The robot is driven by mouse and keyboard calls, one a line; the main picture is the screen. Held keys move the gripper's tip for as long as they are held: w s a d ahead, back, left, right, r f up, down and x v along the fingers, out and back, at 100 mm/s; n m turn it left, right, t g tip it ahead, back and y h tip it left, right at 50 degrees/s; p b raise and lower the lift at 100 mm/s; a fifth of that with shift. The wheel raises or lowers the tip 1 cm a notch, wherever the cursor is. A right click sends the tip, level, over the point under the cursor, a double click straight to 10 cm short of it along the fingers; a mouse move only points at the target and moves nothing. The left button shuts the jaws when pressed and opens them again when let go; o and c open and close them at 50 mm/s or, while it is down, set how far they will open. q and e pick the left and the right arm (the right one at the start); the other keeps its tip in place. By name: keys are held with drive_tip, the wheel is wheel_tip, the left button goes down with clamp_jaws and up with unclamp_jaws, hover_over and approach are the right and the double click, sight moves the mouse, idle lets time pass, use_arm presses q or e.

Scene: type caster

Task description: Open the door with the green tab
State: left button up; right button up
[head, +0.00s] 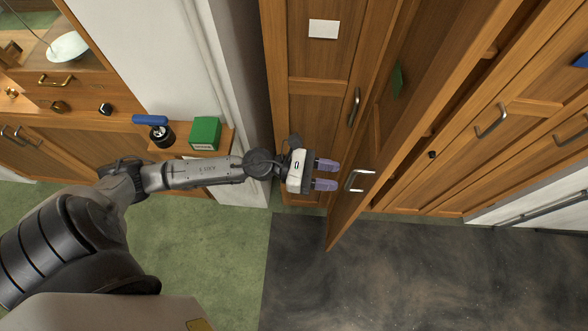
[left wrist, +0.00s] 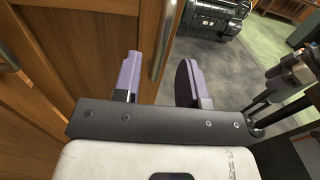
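The wooden cabinet door with the green tab (head: 397,80) stands ajar, swung out from the cabinet over the dark floor. Its metal bar handle (head: 359,180) is near the door's free edge. My left gripper (head: 327,175) points at this handle, with its two purple fingers spread apart and empty. The fingertips are just short of the handle in the head view. In the left wrist view, a metal bar handle (left wrist: 165,40) shows between and beyond the open fingers (left wrist: 160,80); touch cannot be made out.
A closed cabinet door with a white label (head: 323,29) stands left of the open door. Drawers with metal handles (head: 491,121) are on the right. A green box (head: 205,133) sits on a ledge above my left forearm. The dark floor (head: 420,280) in front is clear.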

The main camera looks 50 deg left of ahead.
use_arm(q)
drive_tip(key=b+v, duration=0.2)
drive_tip(key=v, duration=0.6)
drive_tip(key=shift+s+a, duration=0.25)
drive_tip(key=shift+s, duration=0.05)
idle(0.3)
